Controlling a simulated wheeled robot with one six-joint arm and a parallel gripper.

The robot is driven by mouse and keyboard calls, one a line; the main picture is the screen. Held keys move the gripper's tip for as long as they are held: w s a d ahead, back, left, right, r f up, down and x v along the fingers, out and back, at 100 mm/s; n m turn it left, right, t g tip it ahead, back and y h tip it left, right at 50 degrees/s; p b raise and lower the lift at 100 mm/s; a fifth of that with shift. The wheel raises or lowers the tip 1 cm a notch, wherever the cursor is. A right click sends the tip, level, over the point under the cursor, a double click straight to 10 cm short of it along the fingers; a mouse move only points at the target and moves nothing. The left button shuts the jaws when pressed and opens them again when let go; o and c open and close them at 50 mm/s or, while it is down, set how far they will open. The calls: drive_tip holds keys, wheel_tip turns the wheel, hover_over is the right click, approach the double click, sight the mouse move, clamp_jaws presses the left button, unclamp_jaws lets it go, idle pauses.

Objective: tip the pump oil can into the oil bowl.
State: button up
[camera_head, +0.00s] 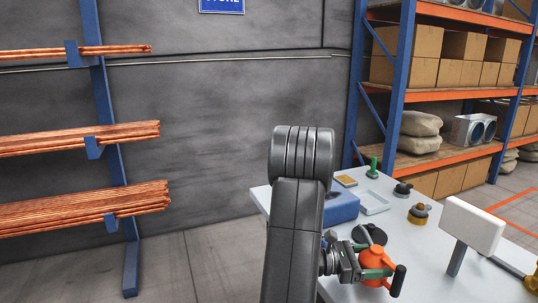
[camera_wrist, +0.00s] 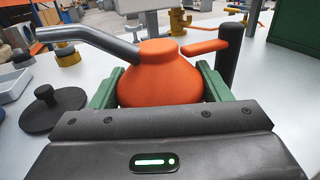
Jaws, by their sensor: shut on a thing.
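The pump oil can (camera_head: 374,256) is orange, with a grey spout and a black handle. In the wrist view the can (camera_wrist: 160,75) sits between the green fingers of my gripper (camera_wrist: 160,88), which is shut on its round body. It looks upright, with the spout pointing left and the black handle on the right. In the head view my gripper (camera_head: 376,273) holds it over the near part of the table; I cannot tell its height. I cannot pick out the oil bowl with certainty in either view.
A black disc with a knob (camera_wrist: 55,108) lies left of the can, near a grey tray (camera_head: 374,203) and a blue box (camera_head: 341,207). Small fittings stand farther back on the white table (camera_head: 400,222). A white panel on a post (camera_head: 473,223) stands at right.

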sight(377, 248)
drive_tip(key=shift+r, duration=0.2)
drive_tip(key=shift+r+p, duration=2.1)
drive_tip(key=shift+r, duration=0.8)
